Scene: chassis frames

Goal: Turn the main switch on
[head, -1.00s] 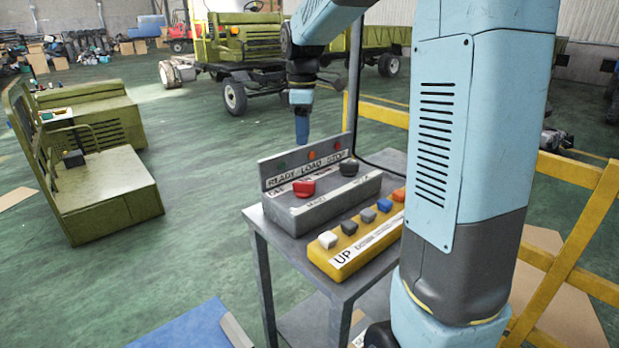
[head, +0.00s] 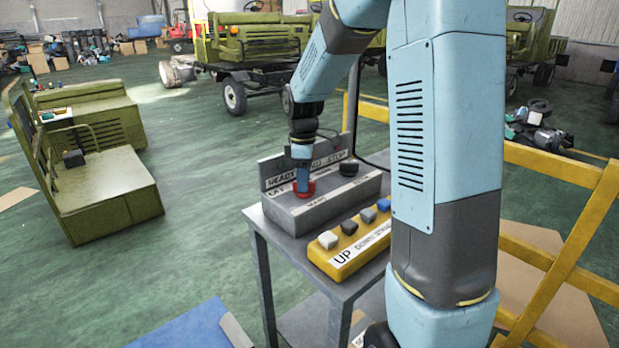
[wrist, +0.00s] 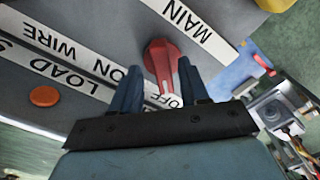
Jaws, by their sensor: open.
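The main switch is a red knob (head: 304,187) on top of the grey control box (head: 335,199). In the wrist view the red knob (wrist: 162,66) is seen close up, beside a white label reading MAIN, with OFF and ON lettering near it. My gripper (head: 301,180) points down at the knob in the head view. In the wrist view my gripper's two blue fingers (wrist: 158,82) are apart, one on each side of the knob's handle. Whether they touch it I cannot tell. The fingertips partly hide the knob's surroundings.
A black knob (head: 349,168) sits to the right on the same box. A yellow panel (head: 340,259) with several coloured buttons is in front. An orange lamp (wrist: 44,96) shows in the wrist view. The box's upright back plate (head: 270,172) stands close behind.

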